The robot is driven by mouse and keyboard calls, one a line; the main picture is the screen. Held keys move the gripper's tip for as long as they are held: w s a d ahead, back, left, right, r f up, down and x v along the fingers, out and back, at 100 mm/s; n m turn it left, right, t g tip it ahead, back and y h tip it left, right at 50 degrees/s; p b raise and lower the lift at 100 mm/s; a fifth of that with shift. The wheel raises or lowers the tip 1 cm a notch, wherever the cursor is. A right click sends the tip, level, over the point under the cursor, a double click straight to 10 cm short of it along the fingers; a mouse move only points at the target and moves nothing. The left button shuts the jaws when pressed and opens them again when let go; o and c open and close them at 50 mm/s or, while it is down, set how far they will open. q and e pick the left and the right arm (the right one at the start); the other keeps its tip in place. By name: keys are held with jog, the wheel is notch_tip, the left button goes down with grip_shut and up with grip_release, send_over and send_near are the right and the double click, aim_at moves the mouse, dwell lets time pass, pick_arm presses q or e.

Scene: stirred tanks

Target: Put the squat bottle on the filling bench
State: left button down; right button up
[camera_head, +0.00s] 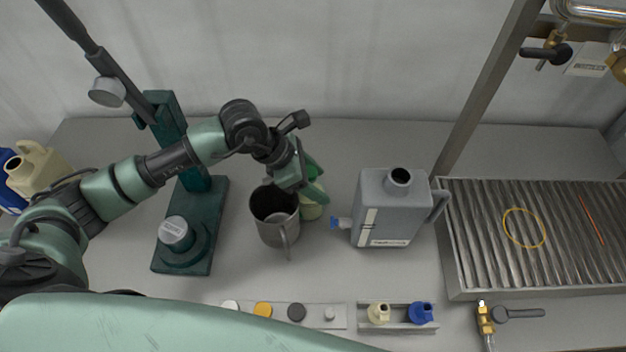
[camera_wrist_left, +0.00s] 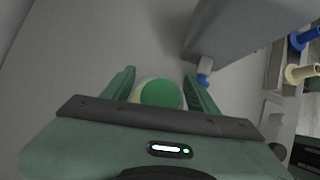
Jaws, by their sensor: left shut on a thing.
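The squat bottle (camera_head: 312,210) is a pale bottle with a green cap, at the middle of the head view just right of a metal jug. Its green cap (camera_wrist_left: 162,94) shows between my fingers in the left wrist view. My left gripper (camera_head: 308,182) is shut on it from above and hides much of it. I cannot tell if its base touches the grey bench top (camera_head: 340,270). My right gripper is not in view.
The metal jug (camera_head: 275,232) stands close to the bottle's left. A grey canister (camera_head: 388,210) with a blue-tipped spout is to the right, beside a ribbed metal drain tray (camera_head: 448,250). A dark green stand (camera_head: 190,245) is left. Caps lie in front on a strip (camera_head: 338,322).

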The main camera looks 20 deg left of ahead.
pick_arm(q)
jog(key=shift+s, duration=0.15)
jog(key=shift+c, duration=2.1)
grip_release()
jog(key=shift+s+d, duration=0.15)
jog(key=shift+d, duration=0.05)
jog(key=shift+d+r, duration=0.1)
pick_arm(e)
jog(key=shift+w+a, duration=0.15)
pick_arm(q)
jog(key=shift+a, duration=0.2)
jog(key=shift+a+r, duration=0.15)
jog(key=b+v, duration=0.2)
jog(key=v, duration=0.4)
jog(key=shift+s+a+r, duration=0.1)
jog(key=shift+s+r, duration=0.05)
jog(key=shift+r, duration=0.3)
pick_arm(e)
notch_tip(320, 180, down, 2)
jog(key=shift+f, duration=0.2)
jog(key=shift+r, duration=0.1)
